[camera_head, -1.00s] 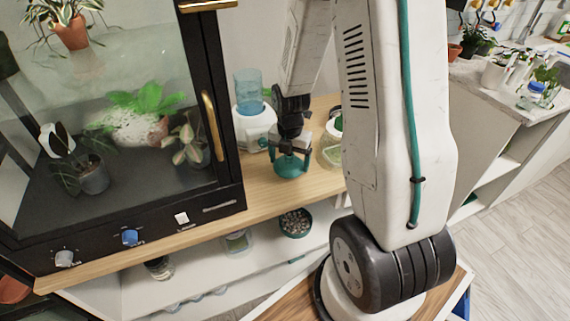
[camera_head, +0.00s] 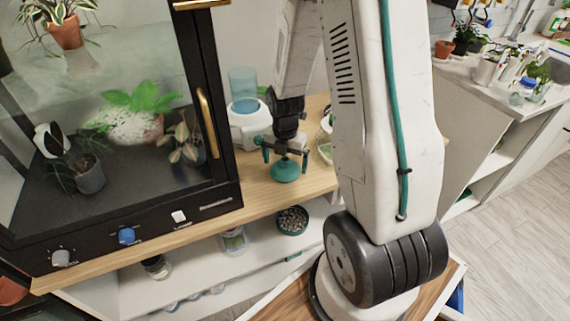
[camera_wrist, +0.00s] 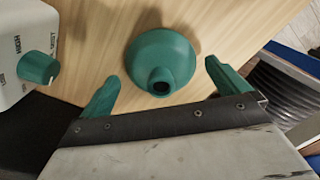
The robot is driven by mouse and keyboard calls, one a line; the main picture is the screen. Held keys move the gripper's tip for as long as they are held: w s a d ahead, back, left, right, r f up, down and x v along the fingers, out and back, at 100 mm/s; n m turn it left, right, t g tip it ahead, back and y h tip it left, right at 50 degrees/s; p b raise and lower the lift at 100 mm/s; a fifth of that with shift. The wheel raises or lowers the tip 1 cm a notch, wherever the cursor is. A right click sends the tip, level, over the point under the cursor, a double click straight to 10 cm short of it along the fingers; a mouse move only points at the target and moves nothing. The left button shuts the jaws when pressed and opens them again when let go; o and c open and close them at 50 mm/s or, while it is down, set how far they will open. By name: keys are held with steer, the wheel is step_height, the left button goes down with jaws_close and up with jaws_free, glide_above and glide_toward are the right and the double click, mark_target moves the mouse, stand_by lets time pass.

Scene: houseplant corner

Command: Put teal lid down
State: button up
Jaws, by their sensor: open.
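The teal lid (camera_head: 286,172) rests on the wooden tabletop (camera_head: 262,196). In the wrist view the lid (camera_wrist: 163,57) is round, with a hollow knob pointing toward my gripper. My gripper (camera_head: 285,155) is right above the lid, fingers spread. In the wrist view its two teal fingers stand apart on either side of the knob, with gaps and nothing held between them (camera_wrist: 160,88).
A white device with a blue tank (camera_head: 247,115) stands close behind and left of the lid. A glass plant cabinet (camera_head: 225,150) is to the left. A glass jar (camera_head: 326,145) stands right of my gripper, partly hidden by my arm. A bowl of pebbles (camera_head: 292,221) sits on the shelf below.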

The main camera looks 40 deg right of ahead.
mark_target(285, 159)
step_height(285, 159, up, 10)
steer(key=shift+r, duration=0.2)
steer(key=s+a+r+m, duration=0.7)
steer(key=s+r+m, duration=0.2)
steer(key=m, duration=0.3)
steer(key=s+a+r+m+t, duration=0.1)
steer(key=s+a+r+m, duration=0.7)
steer(key=s+r+m, duration=0.1)
steer(key=s+m, duration=0.1)
steer(key=m, duration=0.1)
steer(key=shift+s+r+m, duration=0.2)
steer(key=shift+s+m, duration=0.2)
